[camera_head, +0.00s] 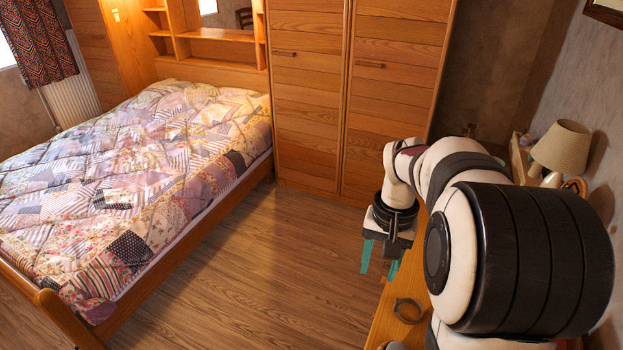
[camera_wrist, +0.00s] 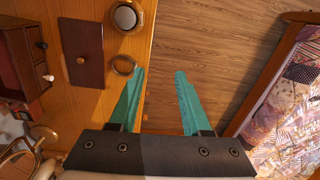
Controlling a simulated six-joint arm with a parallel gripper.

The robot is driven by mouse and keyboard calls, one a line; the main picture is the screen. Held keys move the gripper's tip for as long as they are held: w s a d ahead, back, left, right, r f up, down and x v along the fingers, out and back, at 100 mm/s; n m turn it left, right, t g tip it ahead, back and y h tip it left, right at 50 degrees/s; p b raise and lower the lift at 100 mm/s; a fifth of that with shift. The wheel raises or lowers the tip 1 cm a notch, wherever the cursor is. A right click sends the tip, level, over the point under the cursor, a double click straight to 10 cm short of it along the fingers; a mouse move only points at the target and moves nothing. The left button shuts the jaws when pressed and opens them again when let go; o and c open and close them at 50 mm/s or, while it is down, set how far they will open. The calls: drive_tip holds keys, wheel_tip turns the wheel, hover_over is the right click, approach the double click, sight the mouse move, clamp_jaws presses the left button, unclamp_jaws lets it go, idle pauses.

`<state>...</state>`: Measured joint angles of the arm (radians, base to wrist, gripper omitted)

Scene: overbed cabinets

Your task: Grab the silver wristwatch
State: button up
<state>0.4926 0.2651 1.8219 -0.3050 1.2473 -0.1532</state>
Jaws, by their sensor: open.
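A ring-shaped grey metal band, which looks like the silver wristwatch (camera_head: 408,321), lies on the wooden tabletop (camera_head: 384,327) beside my arm in the head view. In the wrist view the wristwatch (camera_wrist: 124,75) is just left of my left fingertip, near the table edge. My gripper (camera_head: 379,266) has two teal fingers pointing down, and is open and empty. In the wrist view my gripper (camera_wrist: 160,72) spans the table edge and the floor, with the watch outside the gap between the fingers. Nothing touches the watch that I can see.
On the table (camera_wrist: 140,45) are a round, pale-topped object (camera_wrist: 125,17), a dark brown panel with a knob (camera_wrist: 81,52) and a small drawer box (camera_wrist: 18,60). A lamp (camera_head: 562,148) stands behind my arm. A bed (camera_head: 140,180) lies left, past open floor (camera_head: 270,270).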

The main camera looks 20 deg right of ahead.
hover_over(397, 301)
wheel_tip(397, 301, down, 6)
drive_tip(key=shift+m, duration=0.4)
wheel_tip(397, 301, down, 14)
drive_tip(key=shift+f, duration=0.15)
clamp_jaws()
